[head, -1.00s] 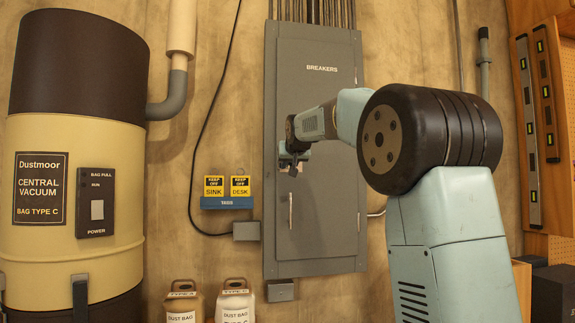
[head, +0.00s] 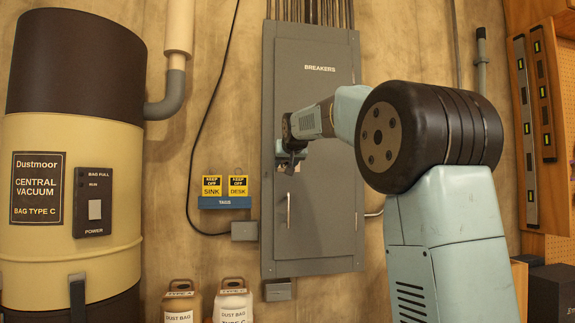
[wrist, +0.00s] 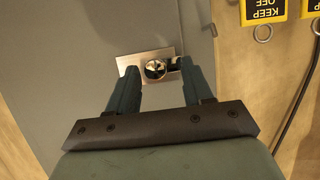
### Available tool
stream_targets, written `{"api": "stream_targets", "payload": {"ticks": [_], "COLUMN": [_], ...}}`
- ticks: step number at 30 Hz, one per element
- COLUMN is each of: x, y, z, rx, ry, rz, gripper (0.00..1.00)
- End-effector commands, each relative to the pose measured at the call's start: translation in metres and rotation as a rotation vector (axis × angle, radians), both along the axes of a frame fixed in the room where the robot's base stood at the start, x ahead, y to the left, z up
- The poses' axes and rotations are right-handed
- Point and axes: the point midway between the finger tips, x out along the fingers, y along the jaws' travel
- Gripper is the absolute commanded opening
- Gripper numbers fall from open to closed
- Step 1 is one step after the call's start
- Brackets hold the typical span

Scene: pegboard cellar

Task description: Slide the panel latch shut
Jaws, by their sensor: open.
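The grey breaker panel (head: 318,230) hangs on the wall in the head view. Its latch shows in the wrist view as a bright metal plate with a round shiny knob (wrist: 155,69) and a dark part at its right end. My gripper (head: 287,160) is at the panel's left side, above the door handle, and hides the latch in the head view. In the wrist view my gripper (wrist: 160,74) is open, with one finger on each side of the knob. The fingers appear to overlap the plate's lower edge; I cannot tell whether they touch the knob.
Yellow KEEP OFF tags (head: 211,187) hang on a blue rack (head: 224,202) left of the panel. A door handle (head: 289,209) stands out below my gripper. A black cable (head: 200,125) runs down the wall. A vacuum tank (head: 40,150) stands at far left; bag jugs (head: 233,300) stand below.

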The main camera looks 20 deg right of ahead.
Motion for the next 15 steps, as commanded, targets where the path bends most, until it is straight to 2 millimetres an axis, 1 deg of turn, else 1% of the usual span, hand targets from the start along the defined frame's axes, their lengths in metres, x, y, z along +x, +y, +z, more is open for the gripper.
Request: {"api": "stream_targets", "payload": {"ticks": [15], "x": [-0.085], "y": [0.006], "z": [0.035], "rx": [0.0], "ry": [-0.002], "rz": [0.0], "gripper": [0.5]}}
